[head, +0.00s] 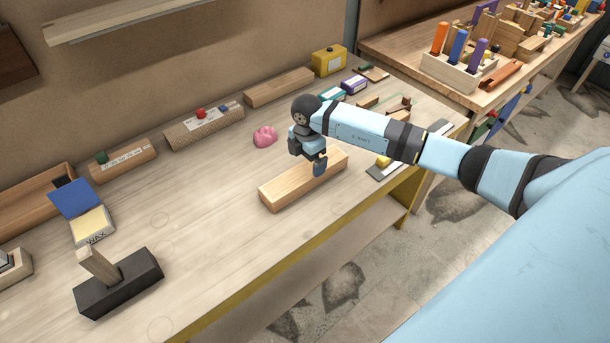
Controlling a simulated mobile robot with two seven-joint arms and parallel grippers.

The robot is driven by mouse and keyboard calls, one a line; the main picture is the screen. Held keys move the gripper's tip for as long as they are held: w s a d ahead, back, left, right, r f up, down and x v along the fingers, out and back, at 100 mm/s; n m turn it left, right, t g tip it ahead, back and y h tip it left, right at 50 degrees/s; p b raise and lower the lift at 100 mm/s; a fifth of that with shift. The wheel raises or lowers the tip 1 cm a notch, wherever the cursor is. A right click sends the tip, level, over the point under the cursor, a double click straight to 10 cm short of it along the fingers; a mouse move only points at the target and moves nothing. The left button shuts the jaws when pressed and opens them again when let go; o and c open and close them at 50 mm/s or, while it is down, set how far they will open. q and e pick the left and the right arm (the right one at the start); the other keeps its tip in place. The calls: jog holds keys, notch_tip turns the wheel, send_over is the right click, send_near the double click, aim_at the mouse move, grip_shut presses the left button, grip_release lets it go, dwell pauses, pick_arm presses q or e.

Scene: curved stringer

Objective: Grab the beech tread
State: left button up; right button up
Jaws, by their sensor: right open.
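The beech tread, which I take to be the long pale wooden block (283,194), lies on the workbench near its front edge, slanting up to the right. My right gripper (319,170) is above the block's right half, pointing down, with its fingers in front of part of the block. It is open. I cannot tell whether the fingers touch the block or straddle it. My left gripper is not in view.
A pink lump (265,136) sits behind the block. A black block with a wooden handle (119,283) and a wax box (92,226) are at the left. Wooden rails, small boxes and a yellow container (329,60) line the back. The bench (215,240) is clear left of the block.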

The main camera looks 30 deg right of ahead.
aim_at(305, 170)
jog(key=f, duration=0.3)
jog(key=f+p, duration=0.1)
jog(key=f, duration=0.1)
jog(key=shift+a, duration=0.3)
jog(key=c, duration=1.4)
jog(key=shift+r, duration=0.15)
